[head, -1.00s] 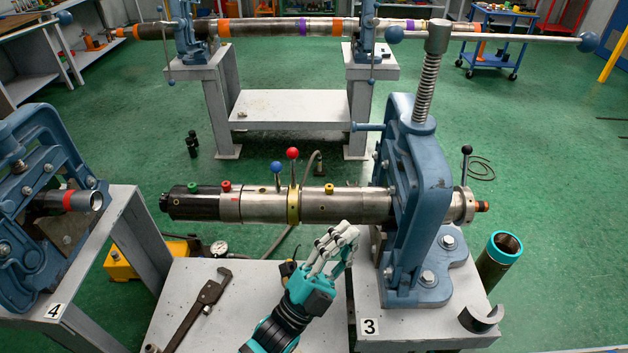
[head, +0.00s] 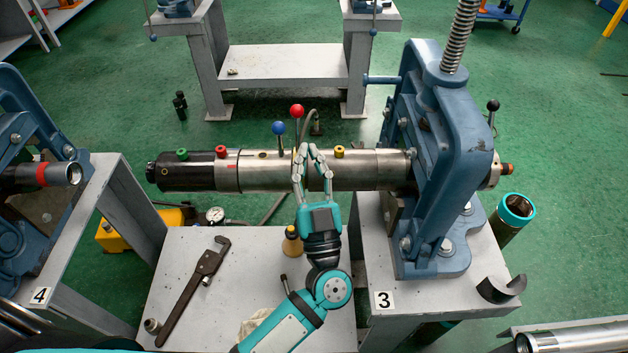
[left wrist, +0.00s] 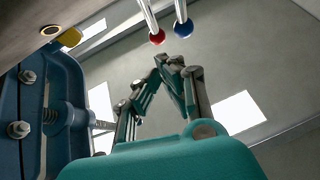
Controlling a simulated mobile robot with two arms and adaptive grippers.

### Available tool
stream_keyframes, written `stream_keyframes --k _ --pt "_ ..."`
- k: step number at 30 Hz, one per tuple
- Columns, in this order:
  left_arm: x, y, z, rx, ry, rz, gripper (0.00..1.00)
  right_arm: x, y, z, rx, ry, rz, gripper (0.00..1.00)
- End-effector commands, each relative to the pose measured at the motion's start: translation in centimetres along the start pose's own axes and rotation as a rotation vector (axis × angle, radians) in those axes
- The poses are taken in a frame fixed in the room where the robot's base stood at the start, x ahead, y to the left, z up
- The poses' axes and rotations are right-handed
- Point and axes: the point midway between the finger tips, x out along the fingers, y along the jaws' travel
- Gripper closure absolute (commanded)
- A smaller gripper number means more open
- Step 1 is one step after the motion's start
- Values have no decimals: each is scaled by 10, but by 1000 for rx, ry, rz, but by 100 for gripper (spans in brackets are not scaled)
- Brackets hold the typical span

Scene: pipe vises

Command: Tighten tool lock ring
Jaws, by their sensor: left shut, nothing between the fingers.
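The tool, a long steel cylinder with a black left end (head: 262,178), lies level in the blue pipe vise (head: 452,150). A red-knobbed lever (head: 297,111) and a blue-knobbed lever (head: 279,128) stand up from its middle. The yellow ring at the red lever's foot is mostly hidden behind my fingers. My left gripper (head: 308,148) is in front of the tool's middle, fingertips together and empty, just below the red knob. In the left wrist view, the red knob (left wrist: 157,37) and blue knob (left wrist: 183,28) appear beyond the fingertips (left wrist: 168,62). My right gripper is not visible.
A wrench (head: 195,290) and a yellow-brown bottle-like item (head: 292,245) lie or stand on the grey bench below the tool. A second vise (head: 30,140) is at the left. A teal-rimmed pipe (head: 512,215) stands at the right. Green floor behind the tool is mostly clear.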

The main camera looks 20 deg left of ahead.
Motion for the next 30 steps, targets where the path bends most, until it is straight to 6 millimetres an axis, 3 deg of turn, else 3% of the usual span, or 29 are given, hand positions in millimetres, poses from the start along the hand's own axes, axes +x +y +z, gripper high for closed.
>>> stream_keyframes --k 1,9,23,26,30 --pt "12 0 -3 1 5 -1 100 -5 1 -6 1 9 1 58" --pt "33 0 25 2 1 2 100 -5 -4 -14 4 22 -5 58" --pt "37 0 28 1 -1 1 100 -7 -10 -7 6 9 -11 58" --pt "41 0 26 4 -18 4 100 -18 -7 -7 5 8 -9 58" --pt "49 2 23 13 -76 10 100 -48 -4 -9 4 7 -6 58"
